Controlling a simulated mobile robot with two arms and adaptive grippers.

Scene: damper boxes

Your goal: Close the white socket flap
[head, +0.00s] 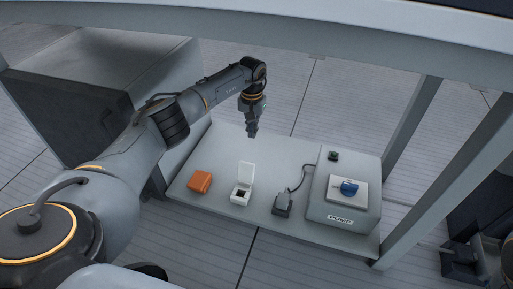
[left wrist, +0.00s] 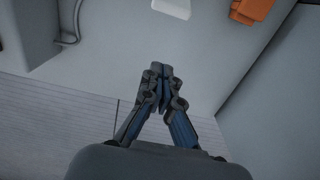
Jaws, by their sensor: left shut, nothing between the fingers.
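The white socket (head: 240,194) sits on the grey shelf board, with its white flap (head: 247,173) standing open, roughly upright at the back. In the left wrist view a white piece that looks like part of the socket (left wrist: 172,8) shows at the top edge; most of it is out of frame. My left gripper (head: 252,133) is shut and empty, pointing down above the back edge of the board, behind the flap and apart from it. Its closed fingertips show in the left wrist view (left wrist: 160,72). My right gripper cannot be made out clearly.
An orange box (head: 200,181) lies left of the socket. A dark plug (head: 282,204) with a cable stands to its right. Further right is a grey pump box (head: 340,212) with a blue knob (head: 349,187). Grey frame posts (head: 410,120) stand at the right. The board (head: 290,150) is clear behind the socket.

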